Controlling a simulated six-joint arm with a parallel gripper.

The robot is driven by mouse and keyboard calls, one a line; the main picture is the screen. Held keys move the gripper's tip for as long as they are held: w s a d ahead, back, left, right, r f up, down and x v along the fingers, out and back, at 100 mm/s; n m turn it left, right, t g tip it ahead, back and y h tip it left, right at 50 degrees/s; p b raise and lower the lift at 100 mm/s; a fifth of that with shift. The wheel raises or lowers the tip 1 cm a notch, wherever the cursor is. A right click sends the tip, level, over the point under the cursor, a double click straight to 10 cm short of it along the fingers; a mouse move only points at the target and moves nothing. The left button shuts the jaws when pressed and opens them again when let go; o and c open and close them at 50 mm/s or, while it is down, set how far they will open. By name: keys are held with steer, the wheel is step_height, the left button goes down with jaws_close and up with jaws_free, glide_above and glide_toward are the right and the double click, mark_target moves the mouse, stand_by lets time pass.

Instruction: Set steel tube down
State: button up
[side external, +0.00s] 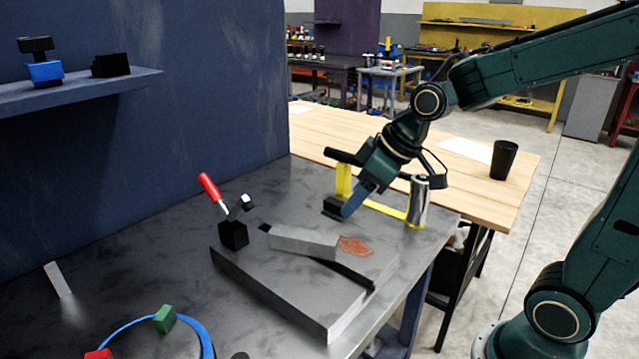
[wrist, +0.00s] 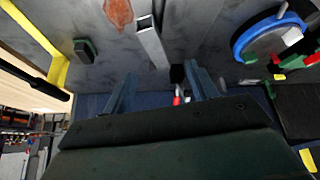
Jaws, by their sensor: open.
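A grey square-section bar, which looks like the steel tube (side external: 303,242), lies flat on a thick grey slab (side external: 285,287) on the bench. It also shows in the wrist view (wrist: 153,46), lying beyond the fingertips. My gripper (side external: 348,210) hangs tilted above the bench, behind and right of the tube and apart from it. In the wrist view its two blue fingers (wrist: 160,73) stand wide apart with nothing held between them.
A yellow frame (side external: 385,208) with a shiny cylinder (side external: 419,203) stands near my gripper. A dark green block (wrist: 86,50) lies beside it. A black block (side external: 233,235) and a red-handled tool (side external: 209,187) are left of the tube. A blue wall (side external: 200,90) bounds the bench's back.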

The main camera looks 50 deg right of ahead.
steer(key=s+r+m, duration=0.1)
steer(key=s, duration=0.7)
steer(key=s+r+m+h, duration=0.1)
steer(key=s+r+m, duration=0.1)
steer(key=s, duration=0.6)
steer(key=shift+d+r+m+h, duration=0.15)
steer(key=shift+r+m+h, duration=0.15)
steer(key=shift+o, duration=1.3)
steer(key=shift+s, duration=0.1)
steer(key=shift+o, duration=0.5)
